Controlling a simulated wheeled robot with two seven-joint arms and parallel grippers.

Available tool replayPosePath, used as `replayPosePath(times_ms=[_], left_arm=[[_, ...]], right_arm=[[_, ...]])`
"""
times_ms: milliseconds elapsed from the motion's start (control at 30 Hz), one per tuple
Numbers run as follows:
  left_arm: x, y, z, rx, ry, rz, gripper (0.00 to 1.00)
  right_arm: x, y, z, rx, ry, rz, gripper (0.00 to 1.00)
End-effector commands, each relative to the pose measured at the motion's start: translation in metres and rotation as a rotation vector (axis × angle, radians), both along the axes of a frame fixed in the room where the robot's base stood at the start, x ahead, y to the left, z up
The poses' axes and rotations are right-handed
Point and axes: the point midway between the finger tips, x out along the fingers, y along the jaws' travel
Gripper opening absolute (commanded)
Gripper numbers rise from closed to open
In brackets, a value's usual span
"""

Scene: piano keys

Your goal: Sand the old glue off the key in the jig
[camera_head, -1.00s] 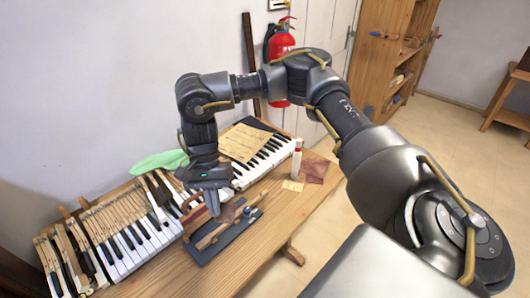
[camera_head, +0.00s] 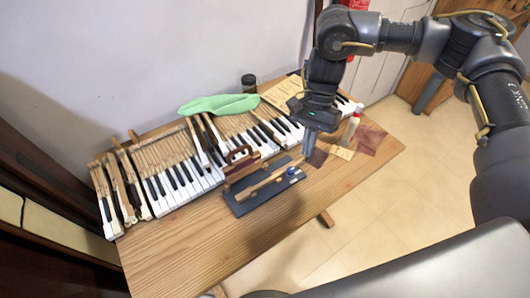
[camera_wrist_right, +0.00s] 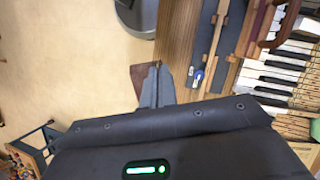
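The jig (camera_head: 246,205) is a dark slate-coloured board near the front of the bench, with a pale wooden key (camera_head: 268,180) lying along it. A blue knob (camera_head: 292,170) is at its right end. My right gripper (camera_head: 309,146) is above the bench, just right of the jig. Its fingers (camera_wrist_right: 157,88) look closed on a brown piece of sandpaper (camera_head: 317,158), which also shows beside the fingers in the wrist view (camera_wrist_right: 138,76). The key's glue is too small to make out. My left gripper is not in view.
Piano keys (camera_head: 178,185) line the bench behind the jig, with a green cloth (camera_head: 218,104) on them. A brown handled tool (camera_head: 238,165) stands close behind the jig. A white bottle (camera_head: 351,127), a tan square (camera_head: 341,153) and a reddish-brown sheet (camera_head: 369,139) lie to the right. The front bench (camera_head: 190,250) is clear.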

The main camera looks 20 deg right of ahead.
Motion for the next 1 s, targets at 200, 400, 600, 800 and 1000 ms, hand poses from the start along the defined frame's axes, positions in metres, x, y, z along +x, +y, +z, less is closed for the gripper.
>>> replayPosePath(times_ms=[200,400,600,800,1000], left_arm=[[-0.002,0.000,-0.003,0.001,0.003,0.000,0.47],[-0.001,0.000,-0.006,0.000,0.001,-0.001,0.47],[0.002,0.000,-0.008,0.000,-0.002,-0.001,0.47],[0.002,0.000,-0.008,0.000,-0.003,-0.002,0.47],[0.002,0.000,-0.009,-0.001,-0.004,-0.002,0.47]], right_arm=[[0.022,0.032,-0.030,0.004,0.005,-0.223,0.00],[0.049,0.070,-0.064,0.005,0.008,-0.575,0.00],[0.069,0.090,-0.090,0.003,0.006,-0.908,0.00],[0.079,0.096,-0.105,0.001,0.002,-1.101,0.00],[0.081,0.097,-0.108,0.000,0.000,-1.154,0.00]])
